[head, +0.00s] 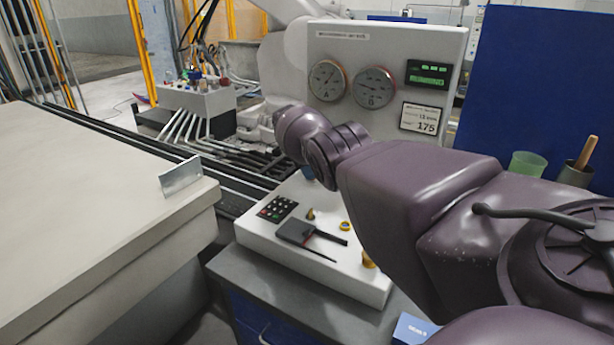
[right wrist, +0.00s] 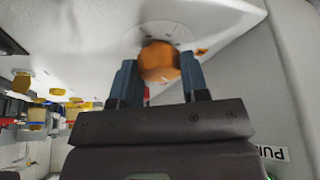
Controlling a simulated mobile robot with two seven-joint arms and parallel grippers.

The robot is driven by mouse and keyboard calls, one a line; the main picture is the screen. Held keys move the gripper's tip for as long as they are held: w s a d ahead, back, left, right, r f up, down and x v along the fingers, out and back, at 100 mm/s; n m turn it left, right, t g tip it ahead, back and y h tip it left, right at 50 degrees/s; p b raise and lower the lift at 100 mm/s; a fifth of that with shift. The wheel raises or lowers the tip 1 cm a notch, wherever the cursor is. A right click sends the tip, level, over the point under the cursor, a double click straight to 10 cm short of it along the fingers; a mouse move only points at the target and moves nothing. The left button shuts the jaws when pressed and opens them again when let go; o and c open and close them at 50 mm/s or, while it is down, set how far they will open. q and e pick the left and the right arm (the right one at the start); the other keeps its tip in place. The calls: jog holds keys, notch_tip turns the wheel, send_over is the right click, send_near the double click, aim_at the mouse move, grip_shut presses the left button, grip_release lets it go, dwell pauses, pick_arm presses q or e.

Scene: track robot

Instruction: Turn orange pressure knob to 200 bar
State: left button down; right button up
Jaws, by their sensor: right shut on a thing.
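The orange knob (right wrist: 160,62) sits on a pale panel with a round marked dial (right wrist: 160,32) behind it in the right wrist view. My right gripper (right wrist: 158,72) has its two blue fingers on either side of the knob and is shut on it. In the head view the purple right arm hides the knob and most of the gripper. Two round gauges, left (head: 327,80) and right (head: 374,87), are on the upright panel. A green digital display (head: 428,74) and a card reading 175 (head: 424,118) are beside them. My left gripper is not in view.
The white console (head: 330,275) carries a keypad (head: 277,208), a dark flat tool (head: 310,236) and small yellow and brass-coloured knobs. A large pale table or cover (head: 90,190) fills the left. A green cup (head: 527,164) stands at right.

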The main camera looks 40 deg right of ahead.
jog(key=shift+f+m+g+y+b, duration=0.35)
jog(key=shift+m+b, duration=0.3)
jog(key=shift+m, duration=0.25)
jog(key=shift+w+d+m+y+b, duration=0.1)
jog(key=shift+m+y+b, duration=0.15)
jog(key=shift+m+b, duration=0.55)
jog(key=m+y+b, duration=0.1)
jog(key=m, duration=0.2)
jog(key=shift+r+m+g, duration=0.1)
jog(key=shift+m+g, duration=0.2)
jog(key=shift+g, duration=0.05)
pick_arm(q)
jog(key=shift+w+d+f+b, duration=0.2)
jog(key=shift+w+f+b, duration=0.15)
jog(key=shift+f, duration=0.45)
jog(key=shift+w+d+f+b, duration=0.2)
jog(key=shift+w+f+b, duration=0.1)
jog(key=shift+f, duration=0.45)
pick_arm(e)
jog(key=shift+d+r+m+y, duration=0.15)
jog(key=shift+m+y, duration=0.45)
jog(key=shift+m, duration=0.7)
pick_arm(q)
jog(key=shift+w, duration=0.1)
pick_arm(e)
jog(key=shift+r, duration=0.15)
jog(key=o, duration=0.9)
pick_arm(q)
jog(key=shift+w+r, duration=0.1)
